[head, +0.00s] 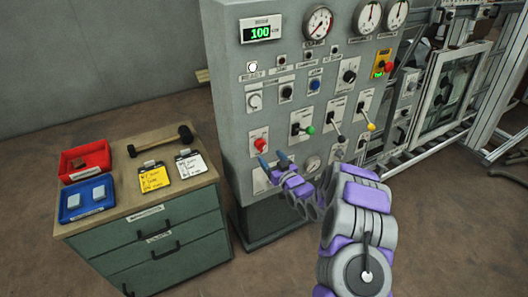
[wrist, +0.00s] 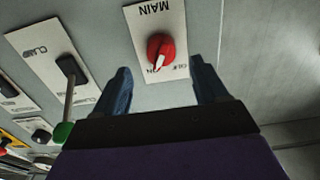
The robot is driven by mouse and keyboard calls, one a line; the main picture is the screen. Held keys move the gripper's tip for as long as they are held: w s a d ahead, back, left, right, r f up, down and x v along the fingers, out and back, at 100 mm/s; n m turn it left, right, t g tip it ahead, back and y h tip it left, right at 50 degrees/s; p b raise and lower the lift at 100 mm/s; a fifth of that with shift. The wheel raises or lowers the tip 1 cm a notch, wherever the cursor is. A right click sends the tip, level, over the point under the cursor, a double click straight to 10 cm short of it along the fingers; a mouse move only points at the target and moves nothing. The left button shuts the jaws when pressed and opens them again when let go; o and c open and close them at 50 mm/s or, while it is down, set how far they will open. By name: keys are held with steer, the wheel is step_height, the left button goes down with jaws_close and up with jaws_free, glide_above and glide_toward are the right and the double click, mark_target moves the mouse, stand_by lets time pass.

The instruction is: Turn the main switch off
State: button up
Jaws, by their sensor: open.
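The main switch (wrist: 160,48) is a red rotary knob on a white plate marked MAIN, shown upside down in the wrist view. Its white pointer line is directed to the ON mark side; the OFF mark lies to the right. In the head view the red knob (head: 260,145) is at the lower left of the grey panel. My gripper (wrist: 165,82) is open and empty, with its blue fingers apart on either side of the knob in the picture. In the head view my gripper (head: 272,161) is just below the knob. Contact with the knob cannot be seen.
A lever with a green ball (wrist: 62,131) stands beside the main switch; more levers and knobs cover the grey panel (head: 236,100). A green drawer cabinet (head: 150,238) at left carries a red tray (head: 101,158), a blue tray (head: 107,204), cards and a hammer (head: 160,141).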

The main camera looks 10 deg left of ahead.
mark_target(263, 149)
steer(key=shift+b+x, duration=0.6)
steer(key=shift+x, duration=2.65)
steer(key=shift+s+a, duration=0.1)
steer(key=c, duration=1)
steer(key=shift+c, duration=0.2)
